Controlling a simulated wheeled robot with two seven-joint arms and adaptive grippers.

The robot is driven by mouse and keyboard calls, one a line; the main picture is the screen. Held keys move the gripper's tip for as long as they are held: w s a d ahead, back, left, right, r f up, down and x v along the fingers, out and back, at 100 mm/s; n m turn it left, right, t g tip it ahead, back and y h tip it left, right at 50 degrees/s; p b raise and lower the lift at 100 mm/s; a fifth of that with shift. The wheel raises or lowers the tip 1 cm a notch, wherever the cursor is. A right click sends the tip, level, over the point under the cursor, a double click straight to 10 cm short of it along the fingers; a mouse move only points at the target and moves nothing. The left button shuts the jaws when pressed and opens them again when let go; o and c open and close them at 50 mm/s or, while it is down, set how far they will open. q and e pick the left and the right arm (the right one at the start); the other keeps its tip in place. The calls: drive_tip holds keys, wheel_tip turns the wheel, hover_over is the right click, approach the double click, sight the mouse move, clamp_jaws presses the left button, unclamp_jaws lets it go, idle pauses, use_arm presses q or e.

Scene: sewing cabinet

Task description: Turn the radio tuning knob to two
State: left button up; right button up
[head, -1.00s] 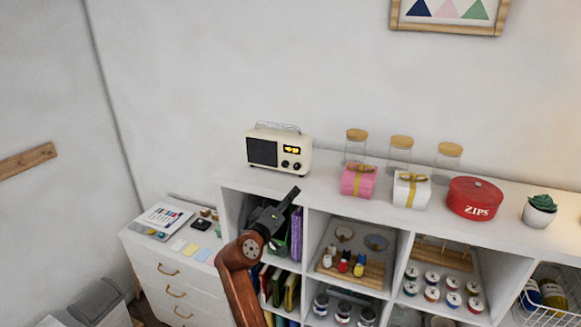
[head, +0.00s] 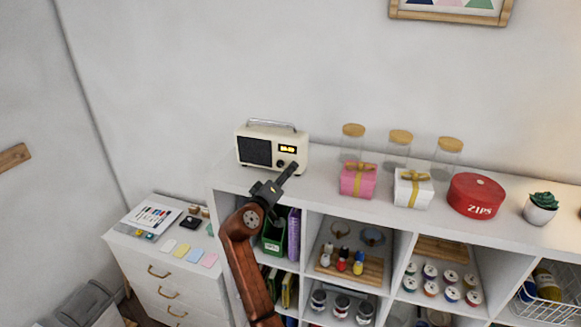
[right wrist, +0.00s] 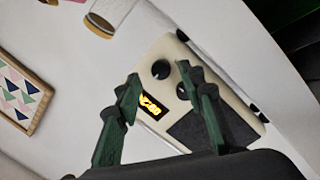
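The cream radio (head: 256,133) stands on top of the white shelf unit, with a dark speaker grille, a lit amber display (head: 288,149) and two dark knobs below it. In the right wrist view the outer knob (right wrist: 161,69) shows between the fingertips of my right gripper (right wrist: 159,75). The inner knob (right wrist: 183,90) is partly hidden by one finger. My right gripper (head: 291,168) is open, in front of the radio's knob side. I cannot tell whether it touches a knob, nor read any knob setting. My left gripper is not in view.
Right of the radio stand a pink gift box (head: 357,182), a white gift box (head: 412,190), several cork-lidded jars (head: 398,150), a red tin (head: 476,196) and a plant (head: 540,209). A lower drawer cabinet (head: 140,259) is at left. The shelf top left of the radio is clear.

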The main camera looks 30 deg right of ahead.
drive_tip(key=shift+w+d, duration=0.4)
drive_tip(key=shift+d, duration=0.05)
drive_tip(key=shift+w+d, duration=0.2)
drive_tip(key=shift+w, duration=0.05)
drive_tip(key=shift+s+d+f, duration=0.1)
drive_tip(key=shift+d, duration=0.05)
drive_tip(key=shift+c, duration=0.3)
drive_tip(key=c, duration=0.8)
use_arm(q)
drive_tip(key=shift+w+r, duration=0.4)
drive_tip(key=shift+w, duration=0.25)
use_arm(e)
clamp_jaws()
